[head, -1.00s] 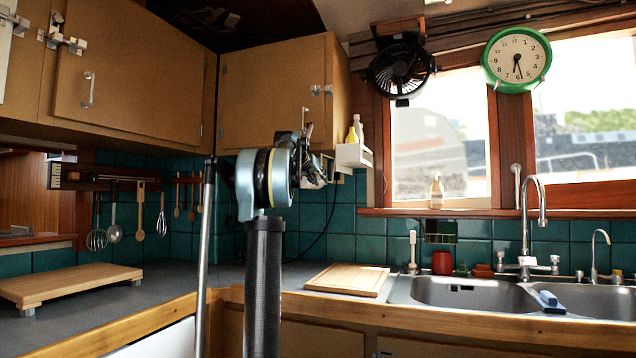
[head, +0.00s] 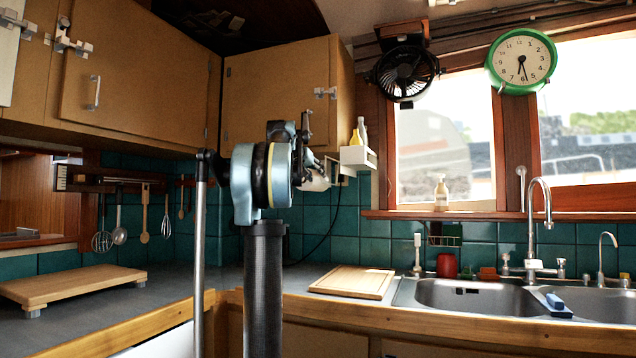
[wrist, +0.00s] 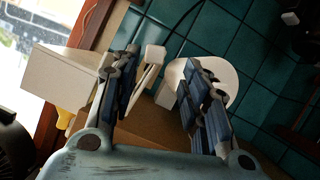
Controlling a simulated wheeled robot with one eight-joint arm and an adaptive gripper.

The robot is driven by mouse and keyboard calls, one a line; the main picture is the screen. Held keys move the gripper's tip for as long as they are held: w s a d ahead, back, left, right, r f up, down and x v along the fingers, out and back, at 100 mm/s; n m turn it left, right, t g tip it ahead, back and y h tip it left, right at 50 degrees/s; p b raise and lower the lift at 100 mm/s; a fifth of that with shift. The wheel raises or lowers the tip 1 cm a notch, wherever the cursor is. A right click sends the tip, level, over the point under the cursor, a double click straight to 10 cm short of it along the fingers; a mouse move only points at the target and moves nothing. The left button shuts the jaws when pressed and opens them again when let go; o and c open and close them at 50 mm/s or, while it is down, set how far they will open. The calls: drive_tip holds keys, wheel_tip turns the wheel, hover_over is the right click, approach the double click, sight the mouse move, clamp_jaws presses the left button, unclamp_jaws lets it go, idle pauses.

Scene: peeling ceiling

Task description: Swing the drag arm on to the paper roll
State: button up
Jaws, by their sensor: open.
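In the wrist view, the paper roll (wrist: 226,77) is a pale round shape, partly hidden behind my right finger. A slim white arm with a blocky end, which looks like the drag arm (wrist: 153,54), stands to its left. It shows between my fingers, with a gap between it and the roll. My gripper (wrist: 160,62) is open, with one dark finger on each side of that arm; I cannot tell whether either touches it. In the head view, the roll shows as a small white patch (head: 318,181) beside my gripper (head: 303,135), largely hidden by my arm.
A white wall shelf (head: 357,158) with bottles is just right of the roll; it also shows in the wrist view (wrist: 58,80). Cupboards (head: 278,92) are close behind my arm. A cutting board (head: 352,283) lies on the counter below.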

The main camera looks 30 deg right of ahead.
drive_tip(key=shift+v, duration=1.95)
drive_tip(key=shift+f, duration=0.1)
drive_tip(key=shift+c, duration=0.6)
